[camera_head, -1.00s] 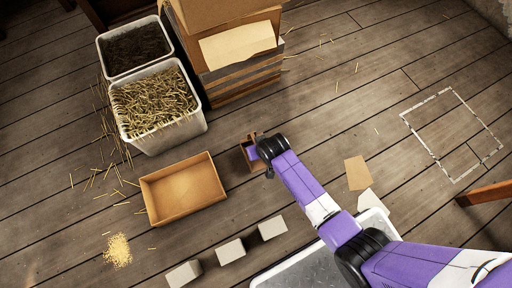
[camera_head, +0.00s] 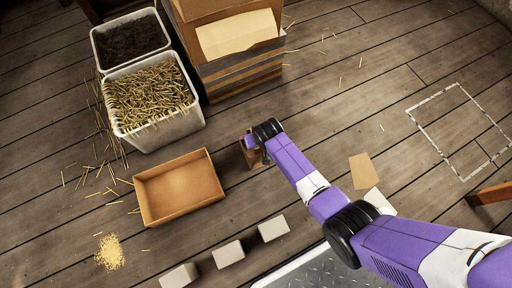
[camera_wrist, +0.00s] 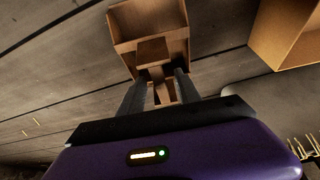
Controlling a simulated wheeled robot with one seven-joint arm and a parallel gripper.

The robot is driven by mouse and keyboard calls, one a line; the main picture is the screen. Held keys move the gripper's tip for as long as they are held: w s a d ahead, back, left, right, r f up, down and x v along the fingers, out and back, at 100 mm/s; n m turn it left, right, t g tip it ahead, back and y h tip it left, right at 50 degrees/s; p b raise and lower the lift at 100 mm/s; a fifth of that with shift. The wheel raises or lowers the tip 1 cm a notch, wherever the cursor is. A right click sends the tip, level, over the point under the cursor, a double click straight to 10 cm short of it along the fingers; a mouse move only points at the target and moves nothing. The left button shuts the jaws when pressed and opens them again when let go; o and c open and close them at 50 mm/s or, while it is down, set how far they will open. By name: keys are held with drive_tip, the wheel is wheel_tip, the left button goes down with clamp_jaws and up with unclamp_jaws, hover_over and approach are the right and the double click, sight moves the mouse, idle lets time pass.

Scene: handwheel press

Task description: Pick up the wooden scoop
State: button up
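The wooden scoop (camera_wrist: 150,22) is a brown open box with a short handle, in the upper middle of the wrist view. In the head view the scoop (camera_head: 252,154) lies on the floor right of the shallow cardboard tray, partly hidden by my arm. My gripper (camera_wrist: 160,88) is open in the wrist view, its two dark fingers pointing at the scoop. The handle (camera_wrist: 160,82) shows between the fingers, with a gap visible on each side. Whether the fingers reach fully down around the handle is hard to tell. The fingers are hidden in the head view.
The cardboard tray (camera_head: 144,201) lies left of the scoop. Bins of straw (camera_head: 198,128) and dark soil (camera_head: 101,64) and stacked boxes (camera_head: 240,88) stand behind. Several pale blocks (camera_head: 228,254) lie in front. The planked floor to the right is mostly clear.

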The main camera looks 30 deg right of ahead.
drive_tip(key=shift+w+f, duration=0.15)
drive_tip(key=shift+f, duration=0.15)
drive_tip(key=shift+r, duration=0.1)
clamp_jaws()
wheel_tip(320, 180, up, 20)
drive_tip(key=p, duration=1.1)
